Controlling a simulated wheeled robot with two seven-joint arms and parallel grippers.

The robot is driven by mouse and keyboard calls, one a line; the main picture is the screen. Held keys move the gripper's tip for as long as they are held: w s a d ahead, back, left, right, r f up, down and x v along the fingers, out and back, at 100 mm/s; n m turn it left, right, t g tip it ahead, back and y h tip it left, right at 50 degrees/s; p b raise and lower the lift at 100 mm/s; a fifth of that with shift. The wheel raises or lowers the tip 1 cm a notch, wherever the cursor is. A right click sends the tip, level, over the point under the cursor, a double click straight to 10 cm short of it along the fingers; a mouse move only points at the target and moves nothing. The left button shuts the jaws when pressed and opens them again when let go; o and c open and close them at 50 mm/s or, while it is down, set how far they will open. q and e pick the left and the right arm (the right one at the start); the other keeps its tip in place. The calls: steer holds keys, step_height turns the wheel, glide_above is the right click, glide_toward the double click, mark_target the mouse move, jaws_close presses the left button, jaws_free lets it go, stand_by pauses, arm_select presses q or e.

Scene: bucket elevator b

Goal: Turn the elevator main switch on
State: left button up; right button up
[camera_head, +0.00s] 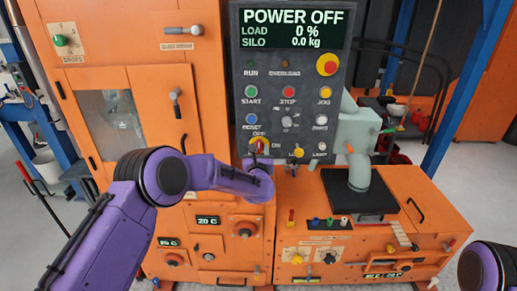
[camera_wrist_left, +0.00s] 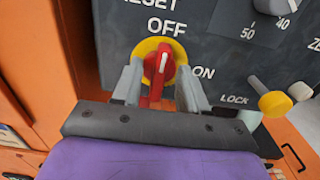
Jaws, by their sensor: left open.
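The main switch (camera_wrist_left: 158,68) is a red rotary knob on a round yellow plate on the dark control panel. OFF is printed above it and ON to its lower right. The knob stands nearly upright, its white mark toward OFF. In the head view the switch (camera_head: 260,146) is partly hidden behind my left gripper (camera_head: 259,154). In the left wrist view the two fingers of my left gripper (camera_wrist_left: 160,70) are apart, one on each side of the knob; I cannot tell whether they touch it. My right gripper is out of view.
The panel display (camera_head: 293,29) reads POWER OFF, 0 % and 0.0 kg. Several buttons and a red emergency knob (camera_head: 327,65) sit above the switch. A yellow lock knob (camera_wrist_left: 273,103) is close on its right. An orange cabinet (camera_head: 140,90) stands left and a low orange unit (camera_head: 440,215) right.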

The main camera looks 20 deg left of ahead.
arm_select(q)
steer(key=shift+c, duration=0.3)
jaws_close()
steer(key=shift+f, duration=0.1)
